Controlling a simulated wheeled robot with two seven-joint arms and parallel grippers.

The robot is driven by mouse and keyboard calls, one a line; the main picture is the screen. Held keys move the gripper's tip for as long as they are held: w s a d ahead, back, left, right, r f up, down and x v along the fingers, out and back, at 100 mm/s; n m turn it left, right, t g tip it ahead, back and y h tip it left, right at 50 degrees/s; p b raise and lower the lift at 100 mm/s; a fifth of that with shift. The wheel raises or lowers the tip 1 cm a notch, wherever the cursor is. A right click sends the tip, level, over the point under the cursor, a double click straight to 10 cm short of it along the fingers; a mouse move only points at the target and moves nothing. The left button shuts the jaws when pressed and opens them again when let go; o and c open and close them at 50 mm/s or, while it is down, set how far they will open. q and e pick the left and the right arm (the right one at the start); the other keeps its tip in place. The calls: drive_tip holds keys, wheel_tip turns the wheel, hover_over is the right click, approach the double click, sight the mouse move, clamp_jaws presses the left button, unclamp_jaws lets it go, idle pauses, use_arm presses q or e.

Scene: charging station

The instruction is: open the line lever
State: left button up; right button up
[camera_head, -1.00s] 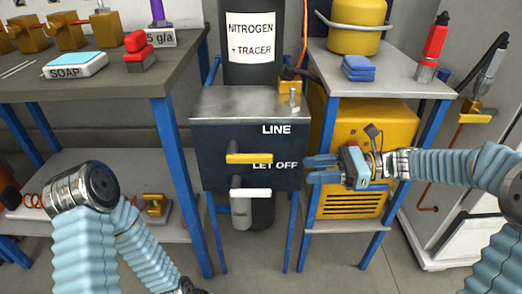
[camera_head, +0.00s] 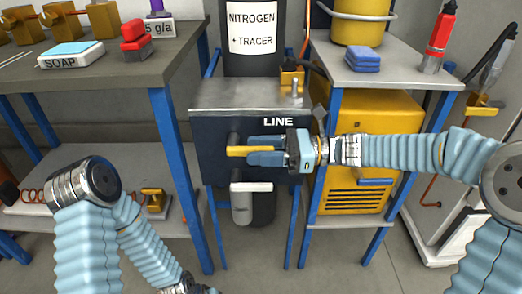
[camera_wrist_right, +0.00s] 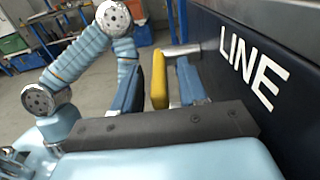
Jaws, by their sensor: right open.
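The line lever (camera_head: 237,151) is a yellow bar lying level on the dark front of the valve box (camera_head: 212,160), below and left of the white word LINE (camera_head: 278,121). My right gripper (camera_head: 252,149) reaches in from the right with its blue fingers open, one above and one below the lever's right part. In the right wrist view the yellow lever (camera_wrist_right: 160,78) stands between the two blue fingers (camera_wrist_right: 160,92), with a small gap on the side towards the box. My left arm shows at the lower left; its gripper is outside the view.
A black cylinder labelled NITROGEN + TRACER (camera_head: 253,60) stands behind the box. A yellow machine (camera_head: 380,115) stands at right under a grey shelf. A grey table (camera_head: 100,73) is at left.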

drive_tip(key=shift+c, duration=0.3)
clamp_jaws()
